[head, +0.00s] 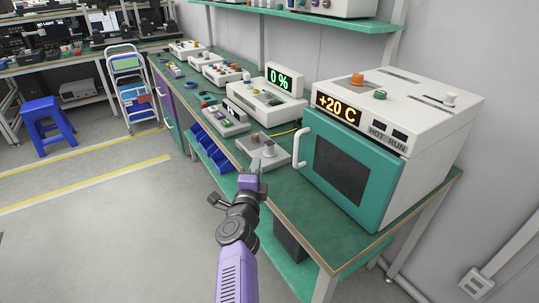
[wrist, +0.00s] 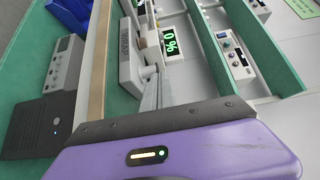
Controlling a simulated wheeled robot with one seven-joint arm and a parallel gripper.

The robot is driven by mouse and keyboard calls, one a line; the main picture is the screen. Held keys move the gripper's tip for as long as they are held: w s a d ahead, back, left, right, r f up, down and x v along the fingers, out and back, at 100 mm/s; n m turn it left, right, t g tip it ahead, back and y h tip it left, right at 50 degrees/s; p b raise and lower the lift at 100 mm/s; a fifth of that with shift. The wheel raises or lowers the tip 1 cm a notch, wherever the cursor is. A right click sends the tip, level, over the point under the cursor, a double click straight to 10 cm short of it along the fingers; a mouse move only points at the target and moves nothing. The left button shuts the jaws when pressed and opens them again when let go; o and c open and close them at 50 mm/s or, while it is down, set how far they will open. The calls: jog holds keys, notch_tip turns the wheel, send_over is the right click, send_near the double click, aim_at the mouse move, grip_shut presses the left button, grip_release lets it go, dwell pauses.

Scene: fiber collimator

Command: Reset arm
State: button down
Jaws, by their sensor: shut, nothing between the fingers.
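My purple arm (head: 238,262) reaches forward from the bottom of the head view. My gripper (head: 257,162) is at the front edge of the green bench, overlapping a small grey device (head: 286,155) in the picture. Whether it touches that device I cannot tell. Its fingers are together with nothing seen between them. In the wrist view the purple gripper body fills the bottom, and the narrow grey fingers (wrist: 150,88) point up the picture toward the bench devices.
A teal-doored oven (head: 345,165) reading +20 C stands right of the gripper. A white unit (head: 262,104) shows 0 %. A blue stool (head: 46,124) and white cart (head: 130,88) stand left; the floor (head: 100,235) between is clear.

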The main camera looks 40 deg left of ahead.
jog(key=shift+s+a, duration=0.15)
jog(key=shift+s, duration=0.4)
jog(key=shift+s+a, duration=0.15)
jog(key=shift+s, duration=0.35)
